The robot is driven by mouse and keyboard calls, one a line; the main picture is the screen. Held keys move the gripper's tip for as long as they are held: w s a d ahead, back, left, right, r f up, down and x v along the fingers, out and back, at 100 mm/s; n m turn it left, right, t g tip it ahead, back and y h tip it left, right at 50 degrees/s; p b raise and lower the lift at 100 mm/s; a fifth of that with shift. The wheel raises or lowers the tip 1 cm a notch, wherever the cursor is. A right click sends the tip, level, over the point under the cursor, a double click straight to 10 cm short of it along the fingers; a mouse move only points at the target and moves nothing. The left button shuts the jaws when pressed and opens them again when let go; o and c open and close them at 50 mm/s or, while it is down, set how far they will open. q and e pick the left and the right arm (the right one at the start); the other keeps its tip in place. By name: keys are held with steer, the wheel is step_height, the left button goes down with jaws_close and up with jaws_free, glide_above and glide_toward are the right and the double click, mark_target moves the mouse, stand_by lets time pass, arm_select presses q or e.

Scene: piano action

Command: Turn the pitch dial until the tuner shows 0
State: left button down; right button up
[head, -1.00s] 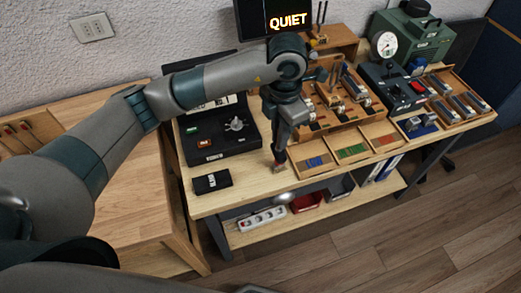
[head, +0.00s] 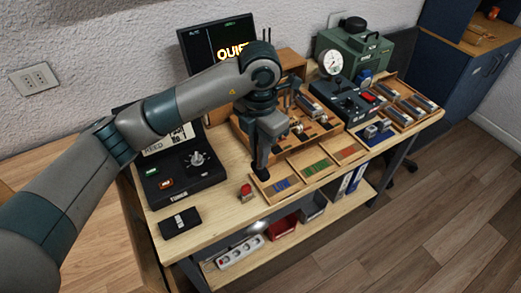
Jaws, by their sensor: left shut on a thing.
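The pitch dial (head: 197,158) is a silver knob with a pale pointer on top of a black box (head: 166,186) at the left of the bench. The tuner (head: 208,40) is a dark screen at the back, showing the yellow word QUIET, its end covered by my arm. My left gripper (head: 261,173) points down at the front of the bench, right of the dial and clear of it. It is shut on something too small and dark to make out. A small red-topped object (head: 246,193) stands on the bench just left of the fingertips. My right gripper is out of view.
A green button (head: 166,183) and a red button are on the box, with a card behind them. A black labelled block (head: 180,222) lies in front. Wooden trays (head: 305,166) lie right of the gripper, a control box (head: 343,101) and green machine (head: 350,50) behind.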

arm_select(q)
steer(key=s+a+m, duration=0.4)
steer(key=a+m, duration=0.4)
steer(key=m, duration=0.5)
steer(key=s+a+f+m+b, duration=0.1)
steer(key=s+a+m, duration=0.3)
steer(key=a+m, duration=0.4)
steer(key=shift+s+a+f+m, duration=0.2)
steer(key=shift+s+a+m, duration=0.2)
steer(key=shift+m, duration=2.6)
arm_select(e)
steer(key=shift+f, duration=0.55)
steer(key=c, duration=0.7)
arm_select(q)
steer(key=shift+w+d, duration=0.1)
steer(key=shift+d, duration=0.05)
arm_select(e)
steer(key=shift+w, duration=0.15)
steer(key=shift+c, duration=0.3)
